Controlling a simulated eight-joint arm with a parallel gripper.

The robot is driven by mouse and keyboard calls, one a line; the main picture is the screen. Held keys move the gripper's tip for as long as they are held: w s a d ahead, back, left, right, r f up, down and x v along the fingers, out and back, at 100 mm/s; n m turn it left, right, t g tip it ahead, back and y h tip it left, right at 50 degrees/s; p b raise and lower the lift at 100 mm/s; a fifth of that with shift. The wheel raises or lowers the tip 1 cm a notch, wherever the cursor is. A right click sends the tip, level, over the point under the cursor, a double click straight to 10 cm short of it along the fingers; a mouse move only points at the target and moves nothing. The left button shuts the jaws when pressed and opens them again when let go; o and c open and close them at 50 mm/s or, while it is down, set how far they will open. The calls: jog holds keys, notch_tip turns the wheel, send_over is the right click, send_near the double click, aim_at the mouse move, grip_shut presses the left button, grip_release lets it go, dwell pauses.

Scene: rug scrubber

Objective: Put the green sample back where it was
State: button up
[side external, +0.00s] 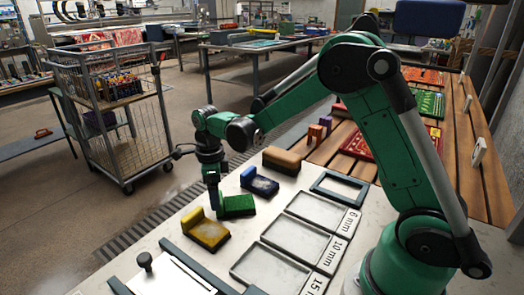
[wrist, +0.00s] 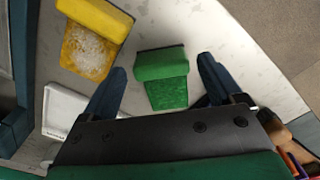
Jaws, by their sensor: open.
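The green sample (side external: 238,206), a small pile block with a raised strip along one end, sits on the pale worktop between a yellow and a blue sample. In the wrist view the green sample (wrist: 168,92) lies between my two dark fingers, with clear gaps on both sides. My gripper (side external: 213,203) is open and low at the strip end of the green sample. In the wrist view my gripper (wrist: 162,66) holds nothing. The side view hides part of the green sample's left end behind my finger.
A yellow sample (side external: 207,232) is in front and a blue sample (side external: 260,182) behind, with a brown block (side external: 282,160) beyond. Shallow trays marked 6 mm (side external: 318,210), 10 mm (side external: 296,237) and 15 mm (side external: 270,268) are empty, to the right. A dark frame (side external: 322,192) lies behind them.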

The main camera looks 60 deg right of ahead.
notch_tip(320, 180, up, 9)
jog(key=s+a+n+t, duration=0.2)
jog(key=s+n+t, duration=0.5)
jog(key=n, duration=2)
jog(key=shift+s+r, duration=0.45)
jog(key=shift+s, duration=2)
